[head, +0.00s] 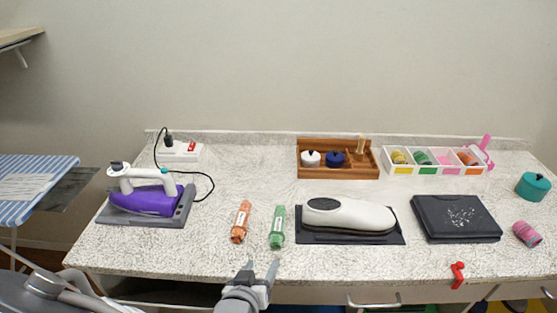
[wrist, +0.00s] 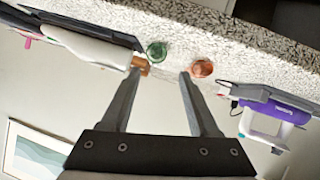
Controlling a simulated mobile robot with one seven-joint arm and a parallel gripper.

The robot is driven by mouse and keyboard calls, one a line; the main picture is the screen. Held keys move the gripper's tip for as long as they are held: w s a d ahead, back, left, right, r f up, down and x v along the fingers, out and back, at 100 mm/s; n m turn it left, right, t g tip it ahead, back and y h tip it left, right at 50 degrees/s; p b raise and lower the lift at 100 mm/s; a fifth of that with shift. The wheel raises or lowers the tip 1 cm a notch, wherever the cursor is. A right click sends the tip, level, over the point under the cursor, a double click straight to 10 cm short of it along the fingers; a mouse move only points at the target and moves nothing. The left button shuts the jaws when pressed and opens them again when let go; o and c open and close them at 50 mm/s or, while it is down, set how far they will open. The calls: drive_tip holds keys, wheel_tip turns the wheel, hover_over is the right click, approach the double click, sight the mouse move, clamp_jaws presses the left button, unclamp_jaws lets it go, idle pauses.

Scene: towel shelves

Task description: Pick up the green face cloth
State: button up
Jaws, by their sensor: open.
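A rolled green cloth (head: 277,227) with a pale label lies on the speckled counter, near its front edge and left of the middle. It also shows end-on in the wrist view (wrist: 157,50). My gripper (head: 260,268) is open and empty at the counter's front edge, nearer than the green roll and apart from it. In the wrist view, my gripper (wrist: 161,73) has its fingers spread, and the green roll appears beyond the fingertips. Another small green roll (head: 421,158) sits in the white divided tray (head: 399,172) at the back right.
A rolled orange cloth (head: 240,222) lies close left of the green one. A white appliance (head: 348,214) on a dark base stands close right. A purple iron (head: 147,200) is left. A black folded item (head: 456,219) and pink roll (head: 527,234) are right. A wooden box (head: 338,172) is behind.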

sight(275, 232)
drive_tip(key=w+b, duration=0.1)
drive_tip(key=b, duration=0.1)
drive_tip(key=w+t+b, duration=0.1)
drive_tip(key=b, duration=0.2)
drive_tip(key=shift+w+d+b, duration=0.15)
drive_tip(key=shift+d+b, duration=0.15)
drive_tip(key=shift+b, duration=0.05)
drive_tip(key=b+x, duration=0.1)
drive_tip(key=x, duration=0.2)
drive_tip(key=b+x, duration=0.1)
drive_tip(key=x, duration=0.2)
drive_tip(key=b+x, duration=0.1)
drive_tip(key=x, duration=0.2)
drive_tip(key=shift+w+d+r, duration=0.15)
drive_tip(key=shift+w+d, duration=0.05)
drive_tip(key=shift+w, duration=0.25)
drive_tip(key=b+x, duration=0.1)
drive_tip(key=x, duration=0.4)
drive_tip(key=shift+b, duration=0.3)
clamp_jaws()
drive_tip(key=shift+r, duration=0.1)
